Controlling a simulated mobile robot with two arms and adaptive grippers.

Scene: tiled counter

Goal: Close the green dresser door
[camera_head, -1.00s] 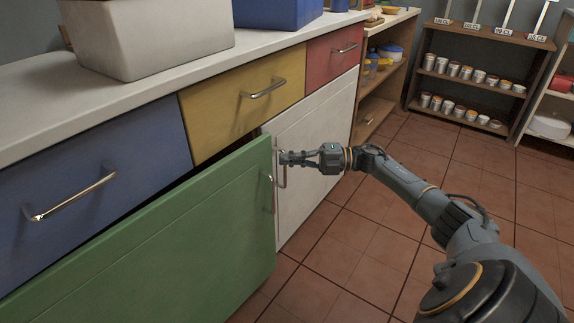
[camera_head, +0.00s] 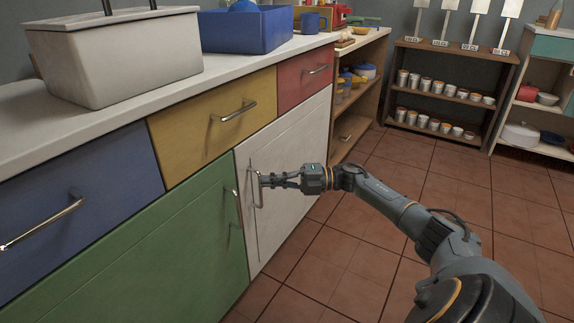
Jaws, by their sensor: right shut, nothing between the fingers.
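The green dresser door (camera_head: 140,255) is at the lower left in the head view. It looks flush or nearly flush with the cabinet front, and no dark gap shows along its top edge. Its metal handle (camera_head: 230,205) is near its right edge. My right gripper (camera_head: 268,181) is shut and empty, to the right of the green door. Its fingertips are at the metal handle of the white door (camera_head: 290,145); I cannot tell whether they touch it. My left gripper is not in view.
Blue (camera_head: 80,205), yellow (camera_head: 212,115) and red (camera_head: 304,75) drawers line the dresser above the doors. A lidded white box (camera_head: 115,60) and a blue bin (camera_head: 245,30) stand on the countertop. The tiled floor (camera_head: 440,185) to the right is clear towards the shelves.

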